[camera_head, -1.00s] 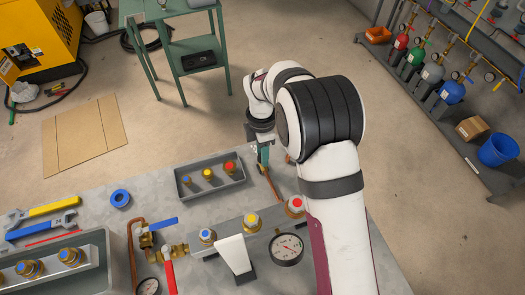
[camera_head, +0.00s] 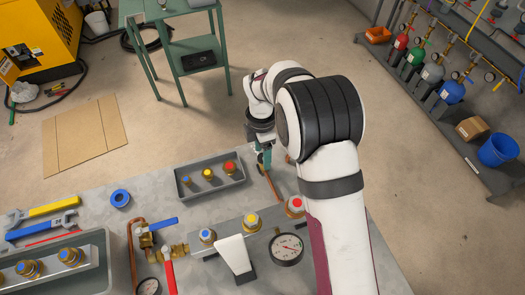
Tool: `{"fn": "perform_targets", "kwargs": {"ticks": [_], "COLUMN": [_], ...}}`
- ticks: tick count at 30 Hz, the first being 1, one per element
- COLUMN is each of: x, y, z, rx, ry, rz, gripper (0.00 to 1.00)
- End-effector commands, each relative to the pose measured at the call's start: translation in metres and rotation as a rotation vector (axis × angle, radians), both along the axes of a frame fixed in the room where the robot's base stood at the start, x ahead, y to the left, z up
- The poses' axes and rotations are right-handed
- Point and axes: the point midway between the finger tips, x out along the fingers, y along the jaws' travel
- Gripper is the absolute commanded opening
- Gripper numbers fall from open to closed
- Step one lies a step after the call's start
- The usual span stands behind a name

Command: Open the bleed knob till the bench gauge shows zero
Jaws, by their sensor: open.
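The bench gauge (camera_head: 286,249), a round white dial, is at the front of the grey bench; its reading is too small to tell. A metal block behind it carries fittings with a blue top (camera_head: 207,236), a yellow top (camera_head: 252,222) and a red top (camera_head: 295,206). I cannot tell which part is the bleed knob. My gripper (camera_head: 265,160) is open, pointing down over the bench's far edge, near a copper pipe (camera_head: 273,187) and right of the grey tray. My arm hides part of the bench to the right.
The grey tray (camera_head: 242,182) holds small blue, yellow and red topped parts. A blue lever (camera_head: 163,224), a red lever (camera_head: 169,276) and a second gauge (camera_head: 148,287) stand left of the block. Wrenches (camera_head: 42,217) lie at the far left. A white angled piece (camera_head: 234,255) stands beside the bench gauge.

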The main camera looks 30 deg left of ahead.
Motion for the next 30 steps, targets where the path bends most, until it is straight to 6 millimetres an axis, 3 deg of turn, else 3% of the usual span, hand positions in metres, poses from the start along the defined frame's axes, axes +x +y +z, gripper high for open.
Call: {"fn": "perform_targets", "kwargs": {"ticks": [4,7,15,21,30], "x": [0.0,0.001,0.004,0.005,0.005], "y": [0.0,0.001,0.004,0.005,0.005], "z": [0.004,0.021,0.106,0.148,0.158], "rx": [0.001,0.003,0.003,0.001,0.0], "ry": [-0.001,-0.003,-0.004,-0.002,0.0], "rz": [0.0,-0.001,-0.001,0.0,0.0], "gripper": [0.66,0.66,0.66,0.66,0.66]}}
